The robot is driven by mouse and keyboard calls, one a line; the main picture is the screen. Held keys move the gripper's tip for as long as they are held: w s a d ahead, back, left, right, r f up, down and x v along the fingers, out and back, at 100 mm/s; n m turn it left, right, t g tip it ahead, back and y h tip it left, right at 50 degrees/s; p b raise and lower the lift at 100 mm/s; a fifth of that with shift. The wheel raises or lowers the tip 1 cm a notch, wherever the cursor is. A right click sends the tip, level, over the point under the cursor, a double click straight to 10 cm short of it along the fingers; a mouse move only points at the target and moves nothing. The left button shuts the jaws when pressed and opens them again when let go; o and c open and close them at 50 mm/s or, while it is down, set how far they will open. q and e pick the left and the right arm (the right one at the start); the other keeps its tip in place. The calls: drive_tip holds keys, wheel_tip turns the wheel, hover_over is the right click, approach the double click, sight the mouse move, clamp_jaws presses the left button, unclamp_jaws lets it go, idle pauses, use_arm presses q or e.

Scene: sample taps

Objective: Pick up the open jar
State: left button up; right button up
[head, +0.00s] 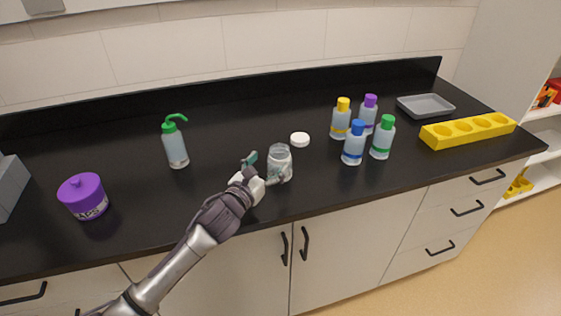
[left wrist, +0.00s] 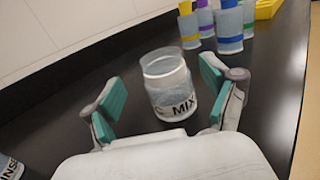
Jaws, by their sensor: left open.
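The open jar (head: 280,158) is clear, has no lid, and stands upright on the black counter. In the left wrist view the jar (left wrist: 168,84) shows a white label with dark letters that read "MIX" in part. My left gripper (head: 264,168) is open at the jar's near left side. In the left wrist view its two teal-padded fingers (left wrist: 162,98) stand apart, one on each side of the jar, with gaps visible. A round white lid (head: 300,139) lies on the counter just behind and right of the jar. My right gripper is not in view.
Several bottles with coloured caps, such as the blue-capped one (head: 354,143), stand to the right. A yellow rack (head: 468,131) and a grey tray (head: 426,105) are farther right. A green-topped wash bottle (head: 175,145) and a purple-lidded jar (head: 84,197) stand left.

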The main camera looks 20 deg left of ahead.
sight(275, 155)
use_arm(q)
drive_tip(key=shift+w+d+r+p, duration=0.1)
drive_tip(key=shift+w+r+p, duration=0.15)
drive_tip(key=shift+w, duration=0.3)
drive_tip(key=shift+w+d+r+p, duration=0.1)
drive_tip(key=shift+w+p, duration=0.1)
drive_tip(key=shift+w, duration=0.35)
drive_tip(key=w, duration=0.1)
drive_tip(key=w+d, duration=0.1)
drive_tip(key=w, duration=0.1)
drive_tip(key=shift+w+f+p, duration=0.1)
drive_tip(key=shift+w+p, duration=0.1)
drive_tip(key=shift+p, duration=0.1)
drive_tip(key=shift+w+f, duration=0.1)
drive_tip(key=shift+w, duration=0.1)
drive_tip(key=shift+s, duration=0.1)
drive_tip(key=shift+c, duration=0.8)
drive_tip(key=c, duration=1.1)
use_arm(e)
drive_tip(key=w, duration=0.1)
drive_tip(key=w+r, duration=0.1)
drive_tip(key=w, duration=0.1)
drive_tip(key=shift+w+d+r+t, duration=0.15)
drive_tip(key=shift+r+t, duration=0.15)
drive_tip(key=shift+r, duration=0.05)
